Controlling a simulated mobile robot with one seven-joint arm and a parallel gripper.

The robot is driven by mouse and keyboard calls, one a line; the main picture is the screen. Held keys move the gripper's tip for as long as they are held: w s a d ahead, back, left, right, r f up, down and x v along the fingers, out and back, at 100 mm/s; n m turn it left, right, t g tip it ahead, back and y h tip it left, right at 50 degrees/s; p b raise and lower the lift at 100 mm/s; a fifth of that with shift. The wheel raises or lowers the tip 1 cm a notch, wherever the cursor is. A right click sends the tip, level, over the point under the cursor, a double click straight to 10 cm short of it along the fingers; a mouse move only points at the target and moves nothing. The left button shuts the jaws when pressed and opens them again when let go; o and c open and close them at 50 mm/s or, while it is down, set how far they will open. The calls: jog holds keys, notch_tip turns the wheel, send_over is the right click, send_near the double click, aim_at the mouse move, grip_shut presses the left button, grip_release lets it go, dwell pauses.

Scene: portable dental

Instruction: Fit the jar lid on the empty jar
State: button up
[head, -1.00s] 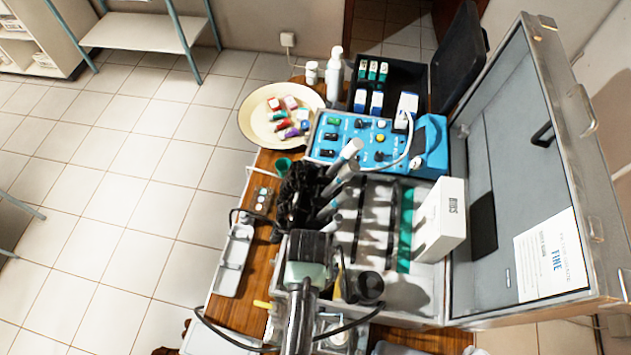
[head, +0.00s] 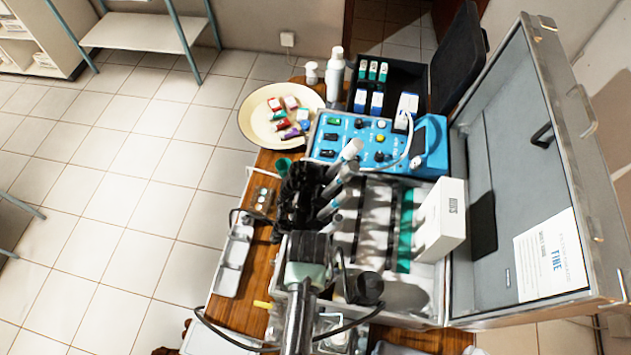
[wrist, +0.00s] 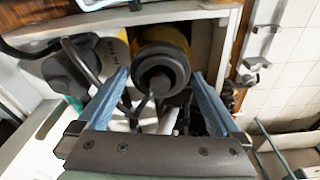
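My gripper (wrist: 161,74) is in the wrist view, with two blue fingers apart. A dark round part (wrist: 160,72) with a hollow centre and a yellow body behind it shows between the fingertips; I see no clear grip on it. In the head view the end of my arm (head: 306,272) is over the near part of the open case, and its fingertips are hidden. I cannot tell the jar lid or the empty jar apart for certain in either view. Small round items (head: 262,197) sit left of the black hoses, too small to identify.
A cream plate (head: 253,108) holds several coloured items. A white box (head: 440,222) stands in the case, whose grey lid (head: 515,150) is raised at the right. Black hoses (head: 300,200) crowd the middle. Floor is free at left.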

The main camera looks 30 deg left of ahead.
notch_tip(320, 180, up, 13)
jog(key=s+b, duration=0.1)
jog(key=shift+s, duration=0.3)
dwell(0.4)
jog(key=shift+d+f, duration=0.1)
jog(key=w+a+r+t+y+b, duration=0.1)
jog(key=w+r+t+y+b, duration=0.15)
jog(key=w+r+t, duration=0.75)
jog(key=w+d+r+t+b, duration=0.15)
jog(key=w+r, duration=0.35)
jog(key=r, duration=0.5)
jog(key=w+d+r+t, duration=0.2)
jog(key=w+r+t, duration=0.15)
jog(key=r, duration=0.65)
jog(key=s+d+r+t+h+b, duration=0.1)
jog(key=s+d+r+t, duration=0.1)
jog(key=r, duration=0.7)
jog(key=s+d+r+t+b, duration=0.1)
jog(key=s+d+r+t, duration=0.2)
jog(key=r, duration=0.6)
jog(key=s+d+r+m+t+h, duration=0.1)
jog(key=s+d+r+t, duration=0.2)
jog(key=s+r+t, duration=0.3)
notch_tip(320, 180, up, 4)
jog(key=shift+s+d+f+h+b, duration=0.2)
jog(key=shift+f+h+b, duration=0.05)
jog(key=shift+h+b, duration=0.15)
